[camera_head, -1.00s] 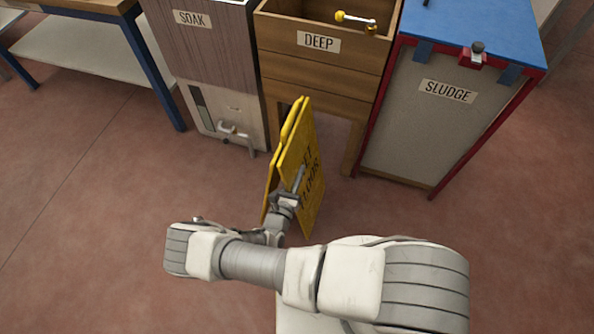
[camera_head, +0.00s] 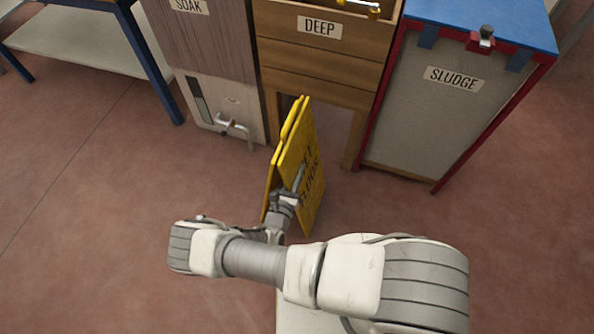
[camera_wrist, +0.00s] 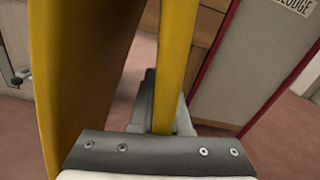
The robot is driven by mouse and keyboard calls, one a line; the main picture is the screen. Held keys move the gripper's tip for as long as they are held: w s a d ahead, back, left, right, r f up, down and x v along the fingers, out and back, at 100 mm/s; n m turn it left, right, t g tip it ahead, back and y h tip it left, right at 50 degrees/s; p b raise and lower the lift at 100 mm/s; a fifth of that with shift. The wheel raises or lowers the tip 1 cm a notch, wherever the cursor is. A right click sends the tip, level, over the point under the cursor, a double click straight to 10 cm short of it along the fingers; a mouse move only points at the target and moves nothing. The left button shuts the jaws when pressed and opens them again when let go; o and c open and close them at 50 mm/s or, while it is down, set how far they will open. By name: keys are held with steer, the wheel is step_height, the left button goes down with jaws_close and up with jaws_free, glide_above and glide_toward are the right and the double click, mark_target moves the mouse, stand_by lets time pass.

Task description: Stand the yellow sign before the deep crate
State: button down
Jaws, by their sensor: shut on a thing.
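The yellow sign (camera_head: 311,160) is a folding A-frame board with dark lettering, partly covered by my gripper. It is upright in front of the wooden crate labelled DEEP (camera_head: 285,58); I cannot tell whether its feet touch the floor. My gripper (camera_head: 296,186) is shut on the edge of one panel. In the wrist view my gripper (camera_wrist: 160,130) has that yellow panel edge (camera_wrist: 178,50) between its fingers, and the other panel (camera_wrist: 75,80) spreads to the left.
The SOAK unit (camera_head: 205,60) with a tap stands left of the crate. The red-framed SLUDGE bin (camera_head: 425,115) with a blue lid stands right. A blue-legged table (camera_head: 165,85) is at far left. The red-brown floor (camera_head: 90,220) is clear at left.

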steer(key=shift+f+b, duration=0.5)
steer(key=shift+b, duration=0.05)
steer(key=c, duration=0.8)
jaws_free()
steer(key=shift+f, duration=0.15)
steer(key=p+v, duration=0.2)
steer(key=v, duration=1.5)
steer(key=shift+s+p, duration=0.2)
steer(key=shift+p, duration=0.15)
steer(key=shift+a, duration=0.1)
